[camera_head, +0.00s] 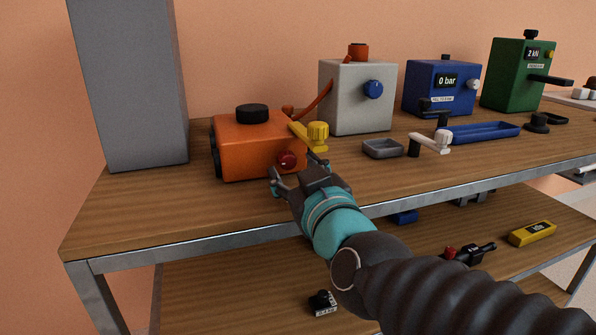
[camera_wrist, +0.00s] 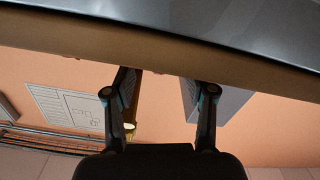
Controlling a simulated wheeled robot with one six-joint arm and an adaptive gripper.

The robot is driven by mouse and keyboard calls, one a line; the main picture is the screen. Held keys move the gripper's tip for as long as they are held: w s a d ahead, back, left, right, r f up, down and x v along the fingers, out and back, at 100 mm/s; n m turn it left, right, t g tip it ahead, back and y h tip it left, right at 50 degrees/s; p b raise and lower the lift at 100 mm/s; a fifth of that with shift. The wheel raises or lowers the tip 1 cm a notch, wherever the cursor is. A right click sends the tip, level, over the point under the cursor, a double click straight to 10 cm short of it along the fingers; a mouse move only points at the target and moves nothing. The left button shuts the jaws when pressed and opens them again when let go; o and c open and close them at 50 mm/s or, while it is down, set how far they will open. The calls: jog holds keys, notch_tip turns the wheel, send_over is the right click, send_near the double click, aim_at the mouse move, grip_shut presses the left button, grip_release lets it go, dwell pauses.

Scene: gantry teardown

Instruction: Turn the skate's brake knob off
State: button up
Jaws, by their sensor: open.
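The skate appears to be the orange box (camera_head: 246,150) on the upper shelf in the head view, with a black cap on top. A round red knob (camera_head: 287,160) is on its front face, likely the brake knob. A yellow knob (camera_head: 317,132) on a yellow arm stands at its right side. My gripper (camera_head: 297,174) is open and empty, just in front of the red knob. I cannot tell whether it touches. In the wrist view my open gripper (camera_wrist: 160,85) has nothing between its fingers. I cannot make out the red knob there.
A tall grey cabinet (camera_head: 130,80) stands left of the skate. A light grey box (camera_head: 345,95) with a blue knob is behind right. A small grey tray (camera_head: 383,149) and a white-handled crank (camera_head: 430,142) lie to the right. The shelf's metal front edge (camera_head: 225,238) runs below my gripper.

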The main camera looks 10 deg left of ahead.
aim_at(287, 160)
jog(key=shift+x, duration=1.4)
